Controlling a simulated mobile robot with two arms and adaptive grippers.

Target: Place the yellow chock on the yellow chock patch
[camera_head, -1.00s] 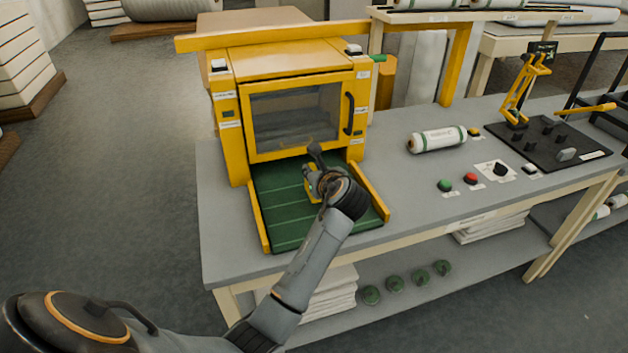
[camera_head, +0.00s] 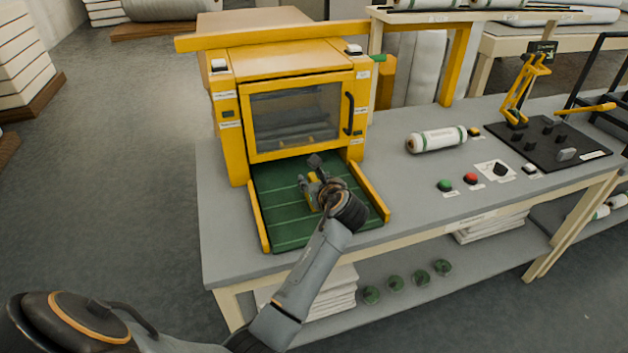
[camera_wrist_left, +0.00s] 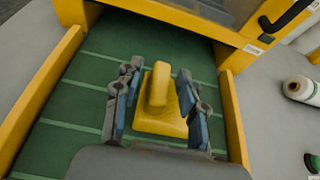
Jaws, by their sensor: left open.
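The yellow chock (camera_wrist_left: 161,122), a block with an upright grip, is on the green ribbed bed (camera_head: 287,222) in front of the yellow machine. In the head view only part of the chock (camera_head: 313,196) shows beside my gripper. My left gripper (camera_head: 312,176) is low over the bed. In the left wrist view its fingers (camera_wrist_left: 156,76) are open, one on each side of the chock's grip, with a gap visible at least on the right. I cannot make out a yellow chock patch. My right gripper is not in view.
Yellow side rails (camera_head: 260,217) flank the bed, and the machine's windowed door (camera_head: 295,115) stands behind it. A white roll with green bands (camera_head: 437,140) lies to the right on the grey table. Green (camera_head: 445,185) and red (camera_head: 470,178) buttons are near the front.

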